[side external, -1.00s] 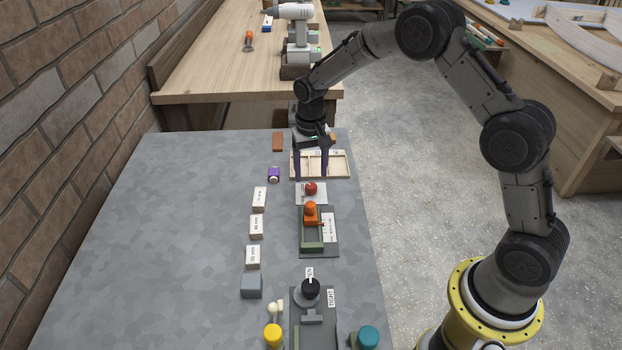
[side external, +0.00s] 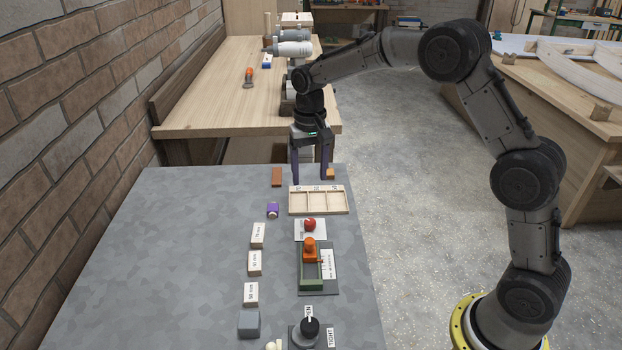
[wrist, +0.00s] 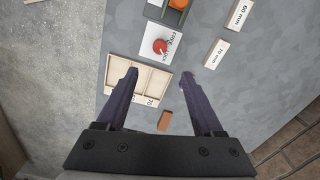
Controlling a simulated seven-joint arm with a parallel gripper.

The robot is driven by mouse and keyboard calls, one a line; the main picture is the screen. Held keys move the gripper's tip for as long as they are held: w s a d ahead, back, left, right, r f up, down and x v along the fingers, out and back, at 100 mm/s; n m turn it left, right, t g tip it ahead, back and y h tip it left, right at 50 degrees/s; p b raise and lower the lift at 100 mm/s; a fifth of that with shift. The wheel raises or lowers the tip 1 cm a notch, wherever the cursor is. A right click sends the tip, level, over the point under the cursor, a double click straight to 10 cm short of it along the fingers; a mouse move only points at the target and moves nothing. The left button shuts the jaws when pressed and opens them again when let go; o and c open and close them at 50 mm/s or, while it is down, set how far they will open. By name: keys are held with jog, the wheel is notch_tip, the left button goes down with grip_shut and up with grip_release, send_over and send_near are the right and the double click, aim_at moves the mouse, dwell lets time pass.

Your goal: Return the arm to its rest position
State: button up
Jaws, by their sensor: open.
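My gripper (side external: 311,180) hangs pointing down above the far edge of the grey table in the side view, just beyond the wooden tray. Its two dark purple fingers are spread apart, with nothing between them. In the wrist view my gripper (wrist: 161,72) is also open and empty, with part of the tray (wrist: 120,101) showing between and beside the fingers. The tray (side external: 318,212) has three compartments, which look empty in the side view. My arm arches from its yellow-ringed base at the lower right.
A wooden bench (side external: 220,110) with tools is behind.

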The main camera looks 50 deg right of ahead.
jog(key=s+a+r+n+t, duration=0.15)
jog(key=s+r+t, duration=0.25)
jog(key=s+r, duration=1.2)
jog(key=s+f+n, duration=0.2)
jog(key=s, duration=0.6)
jog(key=s+f+n+t, duration=0.1)
jog(key=s+f+n, duration=0.1)
jog(key=s, duration=0.6)
jog(key=shift+a+f+n+t, duration=0.35)
jog(key=shift+a+f, duration=0.1)
jog(key=shift+f, duration=0.35)
